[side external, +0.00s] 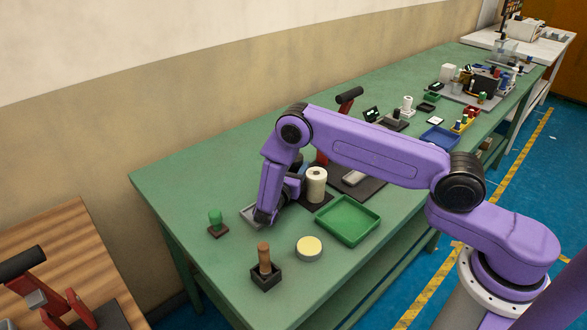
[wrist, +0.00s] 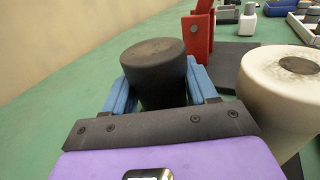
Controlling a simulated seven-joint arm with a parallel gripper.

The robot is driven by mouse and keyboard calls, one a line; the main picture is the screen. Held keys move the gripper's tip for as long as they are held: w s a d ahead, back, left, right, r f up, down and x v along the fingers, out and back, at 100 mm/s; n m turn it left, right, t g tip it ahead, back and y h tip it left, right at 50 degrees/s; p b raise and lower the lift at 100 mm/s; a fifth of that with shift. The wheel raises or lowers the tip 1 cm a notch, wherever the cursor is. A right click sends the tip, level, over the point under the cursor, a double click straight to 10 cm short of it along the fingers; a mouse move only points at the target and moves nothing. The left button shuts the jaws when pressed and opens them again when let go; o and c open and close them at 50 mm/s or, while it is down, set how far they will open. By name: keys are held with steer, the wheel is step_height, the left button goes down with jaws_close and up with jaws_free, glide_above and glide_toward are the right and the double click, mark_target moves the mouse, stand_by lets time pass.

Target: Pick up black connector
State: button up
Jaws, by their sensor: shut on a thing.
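The black connector (wrist: 152,75) is a dark, round piece with a wider flat top, upright between the blue fingers of my gripper (wrist: 160,92) in the wrist view. The fingers are shut on it from both sides. Its lower part is hidden by the gripper. In the side external view, my gripper (side external: 266,216) points down at a small grey tray (side external: 247,212) near the left end of the green table. The connector cannot be made out there, and I cannot tell whether its base touches anything.
A cream roll (side external: 316,185) stands close right of my gripper; it is also large in the wrist view (wrist: 280,100). A red press (side external: 321,150) stands behind. A green tray (side external: 348,220), yellow-topped round tin (side external: 309,248), wooden-handled stamp (side external: 265,262) and green-knobbed stamp (side external: 216,222) are nearby.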

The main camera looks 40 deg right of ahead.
steer(key=shift+r, duration=0.1)
step_height(320, 180, up, 9)
steer(key=shift+f, duration=0.1)
steer(key=shift+a+r, duration=0.15)
steer(key=shift+r, duration=0.35)
steer(key=s+a+r+n+t+y, duration=0.2)
steer(key=s+a+n+t+y, duration=0.35)
steer(key=s+y, duration=0.3)
steer(key=s+a+r+n+t+y, duration=0.1)
steer(key=s+a+n+t+y, duration=0.3)
steer(key=s+a+n+y, duration=0.35)
steer(key=w+f, duration=0.3)
steer(key=w+a+f, duration=0.1)
steer(key=w+f, duration=0.2)
steer(key=w, duration=0.1)
steer(key=w+a+f, duration=0.1)
steer(key=w+f, duration=0.2)
steer(key=w, duration=0.1)
steer(key=shift+w+a, duration=0.2)
steer(key=shift+w+a+f, duration=0.1)
steer(key=shift+w+f, duration=0.1)
steer(key=shift+f, duration=0.5)
steer(key=shift+w+f, duration=0.15)
steer(key=shift+f, duration=1.05)
